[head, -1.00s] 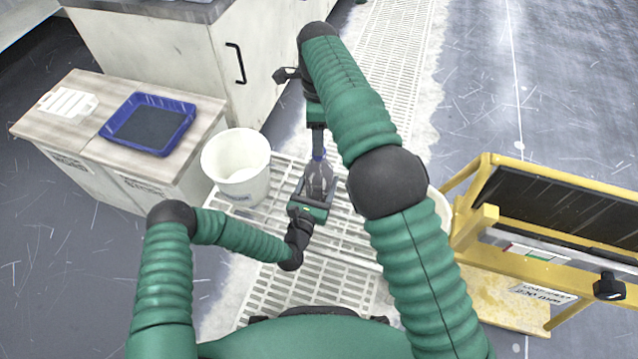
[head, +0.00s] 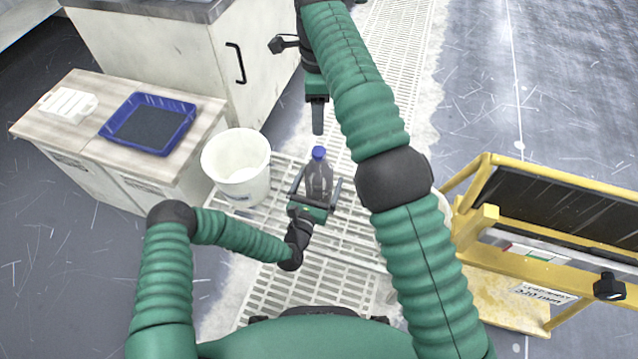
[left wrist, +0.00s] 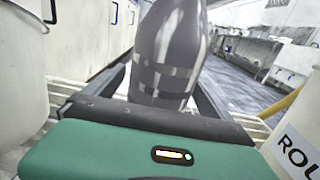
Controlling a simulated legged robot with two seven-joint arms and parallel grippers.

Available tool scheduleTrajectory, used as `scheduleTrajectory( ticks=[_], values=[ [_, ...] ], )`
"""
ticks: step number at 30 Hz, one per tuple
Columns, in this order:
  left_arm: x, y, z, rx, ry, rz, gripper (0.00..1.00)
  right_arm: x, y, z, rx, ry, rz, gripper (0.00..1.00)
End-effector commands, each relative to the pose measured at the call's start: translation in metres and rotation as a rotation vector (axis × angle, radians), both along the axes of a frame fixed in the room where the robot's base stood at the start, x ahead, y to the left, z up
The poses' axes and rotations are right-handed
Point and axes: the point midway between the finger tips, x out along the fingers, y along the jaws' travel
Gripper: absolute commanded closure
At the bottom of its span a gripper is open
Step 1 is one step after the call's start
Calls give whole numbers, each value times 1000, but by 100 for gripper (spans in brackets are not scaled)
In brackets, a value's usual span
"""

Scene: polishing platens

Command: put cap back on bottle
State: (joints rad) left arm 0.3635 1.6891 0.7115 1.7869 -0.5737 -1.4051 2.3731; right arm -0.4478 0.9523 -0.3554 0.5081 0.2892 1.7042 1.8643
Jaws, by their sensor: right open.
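The clear, greyish bottle (head: 318,180) stands upright between the fingers of my left gripper (head: 317,186), over the pale floor grating. The left gripper is shut on its lower part; the fingertips are partly hidden behind the bottle in the left wrist view (left wrist: 165,60). The blue cap (head: 319,152) sits on top of the bottle's neck; whether it is screwed tight cannot be told. My right gripper (head: 317,128) is open and empty, pointing down above and beyond the cap, apart from it.
A white bucket (head: 222,166) stands left of the bottle. A blue tray (head: 108,137) and a white rack (head: 68,103) lie on the low cabinet. A yellow frame (head: 472,215) stands to the right. The grating beyond the bottle is clear.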

Motion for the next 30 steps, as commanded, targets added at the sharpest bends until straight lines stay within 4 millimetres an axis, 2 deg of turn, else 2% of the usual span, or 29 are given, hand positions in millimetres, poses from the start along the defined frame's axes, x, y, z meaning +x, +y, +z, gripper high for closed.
scheduleTrajectory(
  ticks=[7,11,24,30],
  values=[
    [-2,1,1,0,0,0,5,0,0,2,0,0,0,42],
    [-18,6,2,-1,3,0,5,0,0,10,0,0,0,42],
    [-119,39,2,-3,5,1,5,0,0,44,0,0,0,42],
    [-152,50,0,-2,4,1,5,0,0,51,0,0,0,42]
  ],
)
